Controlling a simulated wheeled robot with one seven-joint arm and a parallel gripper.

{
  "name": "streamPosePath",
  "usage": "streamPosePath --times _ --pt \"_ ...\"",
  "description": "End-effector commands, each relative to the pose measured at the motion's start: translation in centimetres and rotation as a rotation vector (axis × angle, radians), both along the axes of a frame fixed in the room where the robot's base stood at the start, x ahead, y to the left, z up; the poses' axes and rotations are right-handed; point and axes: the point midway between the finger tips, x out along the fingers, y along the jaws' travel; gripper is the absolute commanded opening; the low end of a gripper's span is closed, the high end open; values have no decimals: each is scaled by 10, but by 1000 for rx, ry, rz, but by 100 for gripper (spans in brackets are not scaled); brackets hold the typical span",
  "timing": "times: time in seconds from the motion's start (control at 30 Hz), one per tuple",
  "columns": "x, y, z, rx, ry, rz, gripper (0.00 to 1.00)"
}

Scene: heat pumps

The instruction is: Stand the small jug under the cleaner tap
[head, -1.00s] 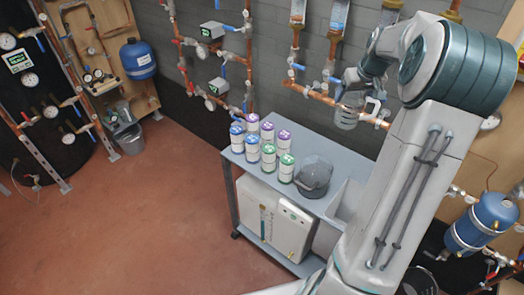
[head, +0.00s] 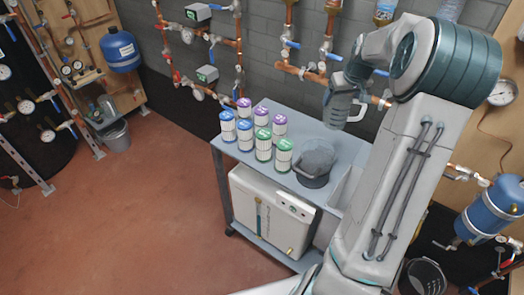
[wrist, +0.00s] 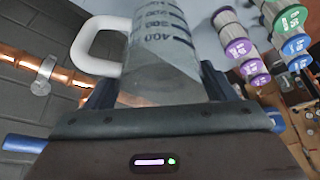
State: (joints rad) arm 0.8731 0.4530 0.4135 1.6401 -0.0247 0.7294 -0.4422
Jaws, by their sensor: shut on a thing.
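My gripper (head: 347,78) is shut on the small jug (head: 339,106), a clear measuring jug with a white handle. They hang in the air above the back right of the grey cart, in front of the wall pipes. In the wrist view the jug (wrist: 160,50) sits between the two fingers (wrist: 160,92), with dark graduation marks and its white handle to the left. Copper pipes with blue-lever taps (head: 325,55) run along the wall behind and above the jug. I cannot tell which tap is the cleaner tap.
A white unit (head: 270,212) stands below. The red floor at left is clear.

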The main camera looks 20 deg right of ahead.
Motion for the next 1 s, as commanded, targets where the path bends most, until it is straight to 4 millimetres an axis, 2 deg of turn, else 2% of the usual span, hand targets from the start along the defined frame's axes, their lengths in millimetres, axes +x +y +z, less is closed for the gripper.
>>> streamPosePath --times 0.03,0.1,0.33,0.73,0.9,1.0 --pt "0 0 -16 0 0 -1 40" --pt "0 0 -26 0 0 -1 40" --pt "3 6 -41 0 -1 2 40" --pt "46 78 -90 1 1 5 40" --pt "57 96 -104 0 0 -1 40" --pt "59 99 -107 -1 -1 -1 40"
